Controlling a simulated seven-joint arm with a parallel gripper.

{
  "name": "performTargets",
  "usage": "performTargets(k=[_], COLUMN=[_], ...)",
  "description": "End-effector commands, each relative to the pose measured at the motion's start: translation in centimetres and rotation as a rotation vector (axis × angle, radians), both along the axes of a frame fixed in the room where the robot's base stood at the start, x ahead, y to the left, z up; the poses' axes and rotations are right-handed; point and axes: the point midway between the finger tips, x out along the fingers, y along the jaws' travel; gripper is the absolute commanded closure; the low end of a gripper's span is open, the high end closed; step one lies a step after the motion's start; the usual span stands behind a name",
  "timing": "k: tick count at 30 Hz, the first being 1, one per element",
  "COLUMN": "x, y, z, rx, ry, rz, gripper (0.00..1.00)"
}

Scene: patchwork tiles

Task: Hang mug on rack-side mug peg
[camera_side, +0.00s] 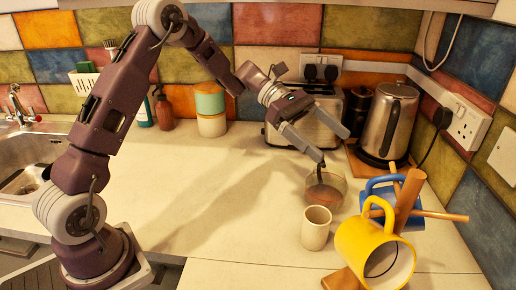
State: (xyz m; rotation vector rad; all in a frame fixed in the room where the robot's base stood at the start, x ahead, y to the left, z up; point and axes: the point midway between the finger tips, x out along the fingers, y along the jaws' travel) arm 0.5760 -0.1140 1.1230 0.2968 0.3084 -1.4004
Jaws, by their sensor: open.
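A wooden mug rack (408,200) leans at the front right, with its base partly hidden. A yellow mug (362,248) hangs on its near side, mouth facing the lower right. A blue mug (378,190) is behind it, mostly hidden by the yellow mug and the post. A bare peg (445,216) points right. A cream mug (316,230) stands upright on the counter, left of the rack. My gripper (334,147) is open and empty, above and behind the cream mug, with its fingers pointing down to the right.
A glass bowl (338,186) with a dark utensil stands just below my gripper. A toaster (305,125) and a steel kettle (388,122) are behind. The counter (220,215) is clear at centre left, and a sink (28,160) is far left.

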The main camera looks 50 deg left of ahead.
Motion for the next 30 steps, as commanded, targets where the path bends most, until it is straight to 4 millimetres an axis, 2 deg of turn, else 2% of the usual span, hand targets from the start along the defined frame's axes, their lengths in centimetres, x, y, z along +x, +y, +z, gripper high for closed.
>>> performTargets(k=[3, 9, 18, 22, 25, 27, 30], x=[-1.7, -5.1, -9.6, -10.6, -13.1, -16.6, -22.1], y=[2.5, 6.2, 9.5, 9.4, 7.2, 5.0, 3.3], z=[-1.0, -2.3, -3.1, -3.0, -1.4, 0.0, 1.4], rx=[0.001, 0.002, 0.001, 0.017, 0.148, 0.319, 0.599], ry=[0.003, 0.002, 0.000, -0.012, -0.101, -0.224, -0.447], rz=[0.003, 0.003, 0.004, -0.014, -0.150, -0.326, -0.602], gripper=[0.07, 0.07, 0.07, 0.07, 0.07, 0.07, 0.07])
